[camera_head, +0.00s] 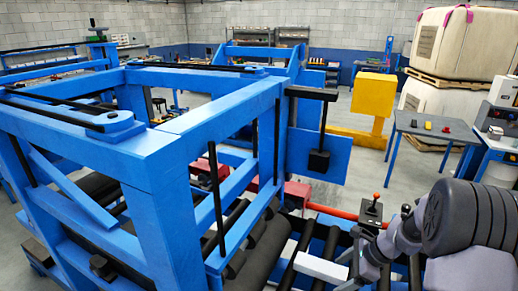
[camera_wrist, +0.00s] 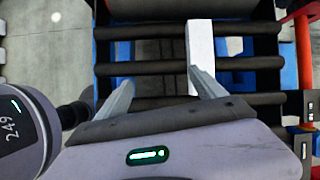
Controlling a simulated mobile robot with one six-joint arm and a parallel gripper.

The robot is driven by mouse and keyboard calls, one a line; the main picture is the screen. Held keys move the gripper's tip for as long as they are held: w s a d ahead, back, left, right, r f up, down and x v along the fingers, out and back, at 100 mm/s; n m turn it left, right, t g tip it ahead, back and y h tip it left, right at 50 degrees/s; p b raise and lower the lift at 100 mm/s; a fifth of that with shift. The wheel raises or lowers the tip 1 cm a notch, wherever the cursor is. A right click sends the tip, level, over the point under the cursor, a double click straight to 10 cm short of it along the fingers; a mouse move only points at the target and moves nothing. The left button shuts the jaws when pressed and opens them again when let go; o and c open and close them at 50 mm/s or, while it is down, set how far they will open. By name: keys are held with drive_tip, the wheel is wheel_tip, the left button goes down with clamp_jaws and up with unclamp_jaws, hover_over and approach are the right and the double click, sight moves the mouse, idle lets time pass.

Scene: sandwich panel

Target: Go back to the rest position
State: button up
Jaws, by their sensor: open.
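My gripper (camera_wrist: 163,90) is open, with its two grey fingers spread apart in the wrist view. Nothing shows held between them. It points down over black rollers (camera_wrist: 143,68) of the blue-framed machine. A white bar (camera_wrist: 200,42) lies across the rollers, and the right fingertip overlaps its near end in the picture; I cannot tell whether they touch. In the head view, my arm reaches in from the lower right, and the white bar (camera_head: 321,268) shows to the left of my gripper. The fingertips are hard to make out there.
A large blue machine frame (camera_head: 150,170) fills the left and middle. A joystick box (camera_head: 371,210) on a red rail stands just behind my arm. A grey table (camera_head: 433,130) with small items, a yellow stand (camera_head: 373,97) and stacked white bags (camera_head: 460,45) are farther back.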

drive_tip(key=s+a+r+n+h+b, duration=0.2)
drive_tip(key=s+a+r+n+b, duration=0.55)
drive_tip(key=a+r, duration=0.25)
drive_tip(key=s+a+n+t+b, duration=0.1)
drive_tip(key=s+a+n+b, duration=0.1)
drive_tip(key=s, duration=0.7)
drive_tip(key=s+a+n+t+h+b, duration=0.1)
drive_tip(key=s+a+n+t+b, duration=0.1)
drive_tip(key=s+n+b, duration=0.2)
drive_tip(key=s+n, duration=0.3)
drive_tip(key=s, duration=0.1)
drive_tip(key=shift+s+a+f, duration=0.2)
drive_tip(key=shift+s+f, duration=0.15)
drive_tip(key=shift+f, duration=0.05)
